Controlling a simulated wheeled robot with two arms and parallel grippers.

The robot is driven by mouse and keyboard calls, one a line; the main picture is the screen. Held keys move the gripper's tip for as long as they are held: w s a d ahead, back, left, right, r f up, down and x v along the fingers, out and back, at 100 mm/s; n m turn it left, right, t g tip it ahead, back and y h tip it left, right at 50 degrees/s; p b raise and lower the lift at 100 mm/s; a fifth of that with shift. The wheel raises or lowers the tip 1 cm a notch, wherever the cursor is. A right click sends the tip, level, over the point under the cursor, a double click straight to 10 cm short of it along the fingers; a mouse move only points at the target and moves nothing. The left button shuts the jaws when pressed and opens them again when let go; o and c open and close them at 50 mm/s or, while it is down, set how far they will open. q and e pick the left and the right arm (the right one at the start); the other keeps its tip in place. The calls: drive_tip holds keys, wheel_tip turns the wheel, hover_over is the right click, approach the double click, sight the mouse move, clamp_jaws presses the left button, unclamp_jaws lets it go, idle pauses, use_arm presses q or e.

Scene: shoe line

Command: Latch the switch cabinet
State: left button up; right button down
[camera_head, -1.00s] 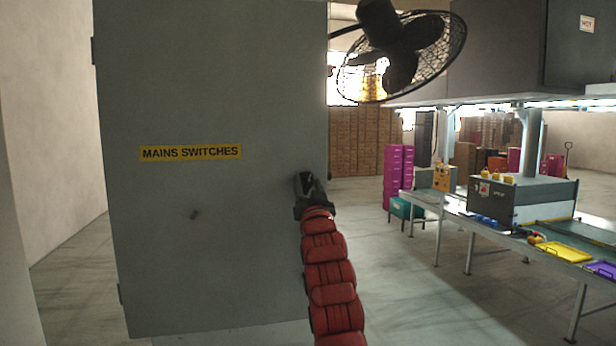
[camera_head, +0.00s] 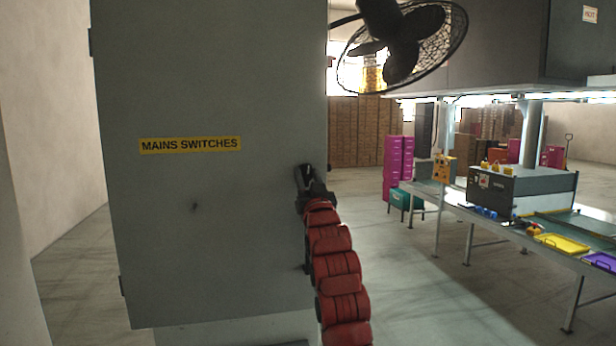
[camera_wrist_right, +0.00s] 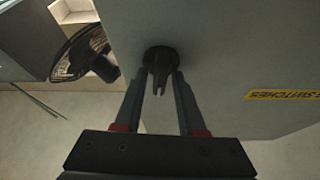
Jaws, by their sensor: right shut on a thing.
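The switch cabinet's grey door (camera_head: 240,250) fills the left half of the head view, with a yellow "MAINS SWITCHES" label (camera_head: 190,145). Its hinges show along the left edge. My right gripper (camera_head: 304,178) is at the door's right edge. In the right wrist view, my right gripper (camera_wrist_right: 162,80) has its fingers either side of a black latch handle (camera_wrist_right: 160,56) with a round base on the grey panel, and is shut on it. The label also shows there (camera_wrist_right: 285,95). My left gripper is not in view.
A black caged fan (camera_head: 405,45) hangs at the upper right of the door. A conveyor bench (camera_head: 470,200) with a grey machine and coloured trays (camera_head: 562,244) runs along the right. Magenta crates (camera_head: 397,165) stand behind. The floor between door and bench is clear.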

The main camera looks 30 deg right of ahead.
drive_tip(key=shift+r+n+y+p, duration=0.3)
drive_tip(key=shift+n+p, duration=0.15)
drive_tip(key=shift+n, duration=0.15)
drive_tip(key=shift+f+n, duration=0.2)
drive_tip(key=shift+n, duration=0.4)
drive_tip(key=shift+f+t, duration=0.1)
drive_tip(key=shift+t, duration=0.2)
drive_tip(key=c, duration=0.8)
unclamp_jaws()
